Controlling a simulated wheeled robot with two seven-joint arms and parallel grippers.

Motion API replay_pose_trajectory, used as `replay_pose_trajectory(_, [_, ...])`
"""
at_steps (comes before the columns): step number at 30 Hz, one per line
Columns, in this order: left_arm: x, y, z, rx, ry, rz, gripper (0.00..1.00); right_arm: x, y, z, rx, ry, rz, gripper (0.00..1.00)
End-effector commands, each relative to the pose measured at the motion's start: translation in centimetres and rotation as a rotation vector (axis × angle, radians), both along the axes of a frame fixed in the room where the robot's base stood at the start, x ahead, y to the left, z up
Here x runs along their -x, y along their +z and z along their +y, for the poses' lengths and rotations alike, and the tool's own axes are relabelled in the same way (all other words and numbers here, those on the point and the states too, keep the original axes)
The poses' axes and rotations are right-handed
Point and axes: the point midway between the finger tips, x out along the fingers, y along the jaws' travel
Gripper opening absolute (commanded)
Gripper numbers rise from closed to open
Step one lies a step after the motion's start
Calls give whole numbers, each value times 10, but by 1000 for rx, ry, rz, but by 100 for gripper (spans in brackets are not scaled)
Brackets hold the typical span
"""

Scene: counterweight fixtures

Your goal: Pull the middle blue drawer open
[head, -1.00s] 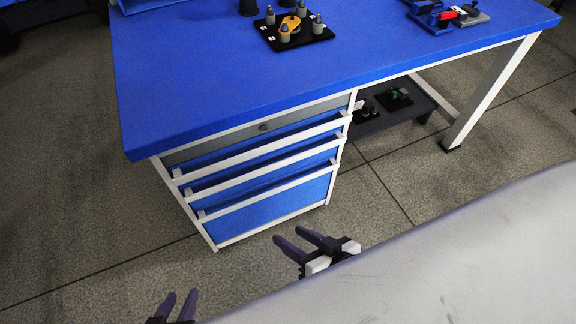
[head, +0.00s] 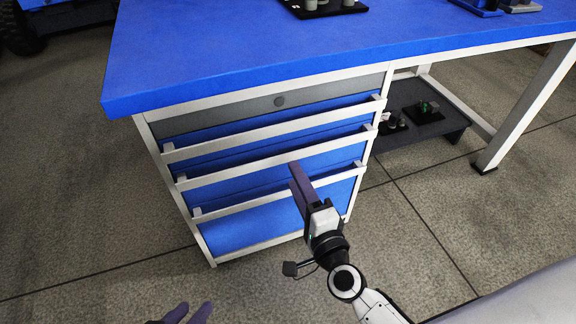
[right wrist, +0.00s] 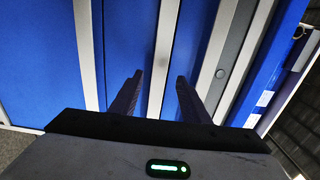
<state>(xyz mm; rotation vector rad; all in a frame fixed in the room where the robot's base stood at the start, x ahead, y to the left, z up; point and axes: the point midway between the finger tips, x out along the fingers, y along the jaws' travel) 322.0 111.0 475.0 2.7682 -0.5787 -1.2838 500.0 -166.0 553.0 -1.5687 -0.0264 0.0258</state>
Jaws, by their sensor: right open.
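The cabinet under the bench has blue drawers with white bar handles below a grey locked drawer. The middle blue drawer (head: 235,177) looks shut; its white handle (head: 240,165) runs across it, between the upper and lower handles. My right gripper (head: 296,168) is open in front of the drawers, its fingers overlapping the lower drawer fronts in the head view. In the right wrist view, the open right gripper (right wrist: 160,85) has one finger on each side of the middle handle (right wrist: 163,55); the remaining distance is unclear. My left gripper (head: 195,308) is open and empty at the bottom edge.
The upper handle (head: 270,130) and lower handle (head: 280,195) lie close to the middle one. The blue bench top (head: 240,50) overhangs the cabinet. A dark low shelf (head: 440,128) with small parts is to the right. The floor in front is clear.

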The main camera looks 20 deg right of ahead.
Motion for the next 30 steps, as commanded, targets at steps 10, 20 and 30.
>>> replay_pose_trajectory(10, [0, -4, -3, -3, -16, 12, 31, -53, 0, 2, 1, -1, 0, 42])
replay_pose_trajectory(20, [0, -4, -3, -4, -20, 16, 31, -59, 0, 2, 2, 1, 1, 42])
replay_pose_trajectory(30, [0, -4, -3, -4, -20, 16, 31, -59, 0, 2, 2, 1, 0, 0])
